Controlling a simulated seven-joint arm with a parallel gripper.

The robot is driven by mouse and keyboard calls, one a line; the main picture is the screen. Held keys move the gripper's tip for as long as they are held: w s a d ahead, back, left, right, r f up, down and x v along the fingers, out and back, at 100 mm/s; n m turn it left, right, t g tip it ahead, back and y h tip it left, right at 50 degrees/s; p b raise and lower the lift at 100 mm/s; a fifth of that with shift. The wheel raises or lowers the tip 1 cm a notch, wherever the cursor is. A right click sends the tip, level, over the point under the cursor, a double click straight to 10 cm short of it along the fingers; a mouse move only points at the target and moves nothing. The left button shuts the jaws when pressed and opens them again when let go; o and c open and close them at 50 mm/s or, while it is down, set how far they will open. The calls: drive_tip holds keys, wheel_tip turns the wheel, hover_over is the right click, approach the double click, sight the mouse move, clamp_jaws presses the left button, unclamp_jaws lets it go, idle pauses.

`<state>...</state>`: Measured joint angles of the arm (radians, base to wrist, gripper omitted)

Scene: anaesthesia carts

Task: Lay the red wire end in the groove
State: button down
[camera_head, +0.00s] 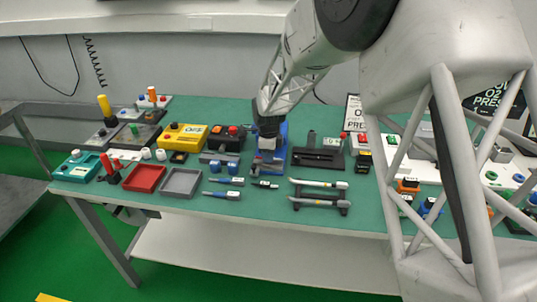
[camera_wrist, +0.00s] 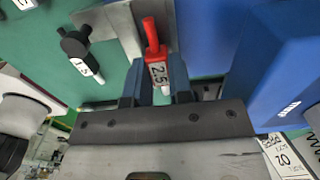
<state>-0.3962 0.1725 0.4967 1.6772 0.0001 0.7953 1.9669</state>
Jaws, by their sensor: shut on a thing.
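The red wire end (camera_wrist: 151,36) has a red tip and a white label reading 2.5. In the wrist view it sits between the two dark blue fingers of my gripper (camera_wrist: 157,86), which is shut on it. Its red tip overlaps the edge of a grey metal piece (camera_wrist: 122,22); I cannot tell whether they touch. A groove cannot be made out clearly. In the head view my gripper (camera_head: 267,158) is low over the green table, and the wire end is too small to tell there.
A blue block (camera_wrist: 275,65) stands close to the right of my gripper. A black part with a white label (camera_wrist: 76,46) lies to the left. In the head view, a red tray (camera_head: 145,178), a grey tray (camera_head: 181,182) and a black rack (camera_head: 318,158) stand around. Pens lie in front.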

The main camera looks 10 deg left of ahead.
idle(0.3)
drive_tip(key=c, duration=0.9)
unclamp_jaws()
drive_tip(key=shift+c, duration=0.2)
drive_tip(key=shift+r, duration=0.1)
drive_tip(key=shift+r, duration=3.85)
